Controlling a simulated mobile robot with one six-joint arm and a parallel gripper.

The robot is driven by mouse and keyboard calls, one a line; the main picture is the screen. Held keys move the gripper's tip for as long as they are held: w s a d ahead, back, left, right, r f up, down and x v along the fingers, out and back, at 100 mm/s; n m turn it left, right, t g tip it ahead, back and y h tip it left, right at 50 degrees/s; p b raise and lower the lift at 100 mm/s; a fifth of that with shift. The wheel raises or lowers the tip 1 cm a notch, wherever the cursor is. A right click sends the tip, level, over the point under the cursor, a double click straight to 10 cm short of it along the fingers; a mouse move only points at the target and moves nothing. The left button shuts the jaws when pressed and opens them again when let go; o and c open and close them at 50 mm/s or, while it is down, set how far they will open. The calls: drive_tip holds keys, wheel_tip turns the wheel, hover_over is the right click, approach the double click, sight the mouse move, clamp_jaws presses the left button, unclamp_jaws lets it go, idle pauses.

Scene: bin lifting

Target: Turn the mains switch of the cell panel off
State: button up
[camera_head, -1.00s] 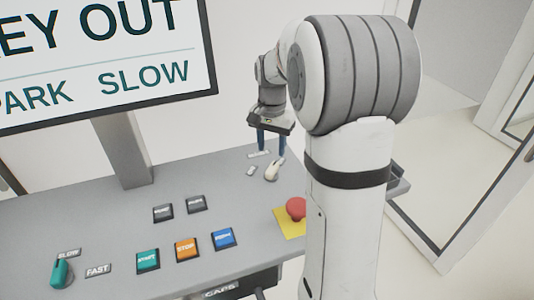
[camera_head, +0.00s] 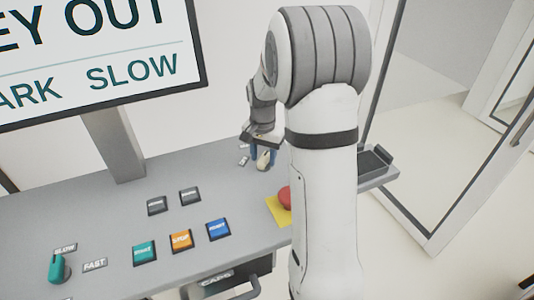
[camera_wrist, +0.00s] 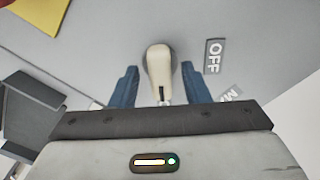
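The mains switch (camera_wrist: 158,68) is a cream-coloured rotary handle on the grey panel (camera_wrist: 120,30). In the wrist view it lies between the two blue fingers of my gripper (camera_wrist: 160,85), with a gap on each side. An OFF label (camera_wrist: 213,56) is to its right, and a second label (camera_wrist: 230,95), partly hidden, is below that. In the head view the switch (camera_head: 263,160) is at the panel's far right, with my gripper (camera_head: 262,150) over it. The fingers are open and hold nothing.
A red emergency button (camera_head: 285,197) on a yellow plate is nearer on the panel. START (camera_head: 144,252), orange (camera_head: 181,241) and blue (camera_head: 218,230) buttons and a teal selector (camera_head: 57,268) lie left. A dark tray (camera_head: 375,160) is at the right edge.

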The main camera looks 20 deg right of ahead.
clamp_jaws()
drive_tip(key=c, duration=0.9)
unclamp_jaws()
drive_tip(key=shift+d, duration=0.25)
drive_tip(key=shift+a, duration=0.15)
clamp_jaws()
drive_tip(key=shift+a+f+n+b, duration=0.15)
drive_tip(key=shift+n+b, duration=0.35)
drive_tip(key=shift+n, duration=0.6)
drive_tip(key=n+b, duration=0.1)
drive_tip(key=n, duration=0.5)
drive_tip(key=shift+s+f+b, duration=0.1)
drive_tip(key=shift+b, duration=0.3)
drive_tip(key=n+b, duration=0.1)
drive_tip(key=n, duration=0.3)
drive_tip(key=shift+n, duration=0.4)
drive_tip(key=n, duration=0.4)
drive_tip(key=shift+n+b, duration=0.3)
drive_tip(key=shift+n, duration=0.1)
